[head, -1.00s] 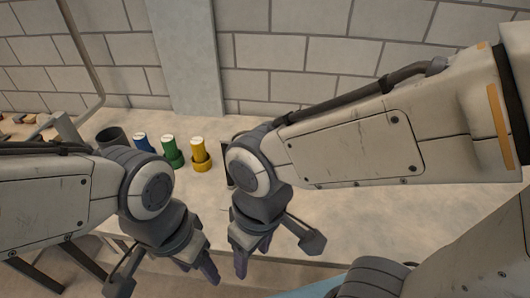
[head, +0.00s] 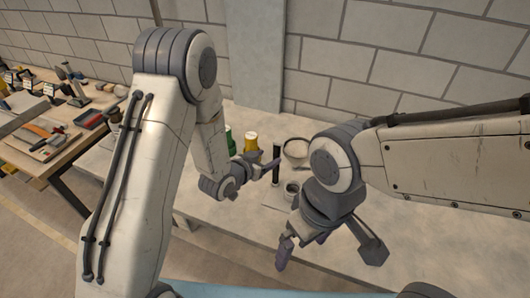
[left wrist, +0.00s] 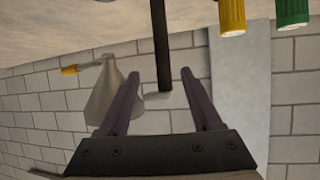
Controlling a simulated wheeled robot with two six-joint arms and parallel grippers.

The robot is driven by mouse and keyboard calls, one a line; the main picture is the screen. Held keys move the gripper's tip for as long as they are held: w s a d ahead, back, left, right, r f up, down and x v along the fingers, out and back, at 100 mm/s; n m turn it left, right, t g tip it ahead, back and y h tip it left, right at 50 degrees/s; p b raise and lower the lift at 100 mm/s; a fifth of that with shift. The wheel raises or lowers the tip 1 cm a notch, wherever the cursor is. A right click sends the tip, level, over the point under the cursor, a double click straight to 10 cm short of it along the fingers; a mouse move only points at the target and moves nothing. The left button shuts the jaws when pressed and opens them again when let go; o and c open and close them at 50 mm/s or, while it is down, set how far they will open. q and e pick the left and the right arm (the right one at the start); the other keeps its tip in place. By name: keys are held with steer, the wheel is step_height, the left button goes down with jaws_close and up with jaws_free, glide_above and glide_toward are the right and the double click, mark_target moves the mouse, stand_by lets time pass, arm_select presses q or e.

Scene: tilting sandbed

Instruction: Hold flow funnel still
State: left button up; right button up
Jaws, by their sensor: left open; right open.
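A grey cone-shaped funnel (left wrist: 112,92) with a yellow-tipped handle (left wrist: 70,70) shows in the left wrist view, which looks upside down; the left finger partly covers it. A pale round rim (head: 297,149) behind the dark post in the head view appears to be its mouth. A slim black post (left wrist: 160,45) stands between my left fingers as seen from the wrist, and beside their tips in the head view (head: 276,165). My left gripper (head: 255,172) is open, empty and apart from the funnel.
Yellow (head: 251,142) and green (head: 230,143) capped containers stand on the pale bench (head: 430,240) left of the post. A small grey cup (head: 292,190) sits close to my right wrist. A wooden table (head: 40,130) with tools stands at left. The wall closes off the back.

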mark_target(275, 151)
arm_select(q)
steer(key=shift+w+f+t+p, duration=0.15)
steer(key=shift+w+t+p, duration=0.2)
steer(key=shift+w, duration=0.3)
steer(key=p+x, duration=0.3)
steer(key=x, duration=0.5)
steer(key=shift+d, duration=0.15)
steer(key=shift+w+d+f, duration=0.35)
steer(key=shift+w, duration=0.15)
jaws_close()
stand_by(0.3)
